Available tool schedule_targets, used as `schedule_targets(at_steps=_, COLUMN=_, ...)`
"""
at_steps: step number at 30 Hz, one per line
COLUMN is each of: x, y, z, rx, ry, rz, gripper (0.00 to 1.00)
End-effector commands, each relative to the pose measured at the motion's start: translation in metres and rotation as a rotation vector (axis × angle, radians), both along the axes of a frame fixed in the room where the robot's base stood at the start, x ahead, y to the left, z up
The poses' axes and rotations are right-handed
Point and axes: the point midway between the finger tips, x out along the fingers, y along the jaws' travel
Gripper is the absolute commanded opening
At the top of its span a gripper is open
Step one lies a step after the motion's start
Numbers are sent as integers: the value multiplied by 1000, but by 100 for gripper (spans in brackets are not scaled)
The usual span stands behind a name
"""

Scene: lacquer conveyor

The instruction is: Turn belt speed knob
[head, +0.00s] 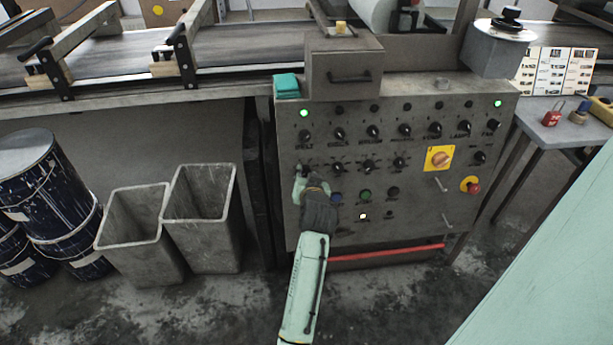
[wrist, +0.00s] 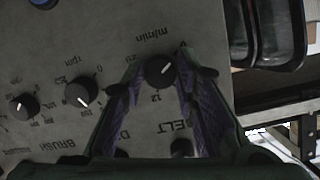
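The belt speed knob (wrist: 160,72) is round and black with a white pointer line. In the wrist view it sits between my fingertips, with "m/min" and "12" printed near it and the BELT lettering below, upside down. My gripper (head: 302,182) is at the left side of the grey control panel (head: 415,190), below the BELT switch (head: 305,137). In the wrist view my gripper (wrist: 160,76) is open, one finger on each side of the knob. Narrow gaps seem to show beside the knob; contact is not clear. In the head view my gripper largely hides the knob.
Neighbouring knobs (wrist: 82,93) sit in the same row. A yellow-backed rotary switch (head: 439,159) and a red stop button (head: 471,185) are further right. Grey bins (head: 205,217) stand left of the panel, and a red bar (head: 388,252) runs below it. The conveyor (head: 120,55) is behind.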

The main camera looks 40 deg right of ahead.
Motion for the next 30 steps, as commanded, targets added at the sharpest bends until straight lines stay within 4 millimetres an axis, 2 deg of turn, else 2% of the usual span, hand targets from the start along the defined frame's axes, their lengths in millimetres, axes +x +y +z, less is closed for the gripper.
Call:
schedule_targets(at_steps=7, x=0, y=0, z=0, rx=1, ry=0, rz=0, gripper=45)
schedule_targets(at_steps=18, x=-4, y=2, z=1, rx=2, ry=-1, rz=-1, gripper=46)
schedule_targets(at_steps=23, x=-22, y=13, z=10, rx=0, ry=-1, rz=-2, gripper=46)
schedule_targets(at_steps=30, x=-63, y=39, z=30, rx=0, ry=-1, rz=-2, gripper=46)
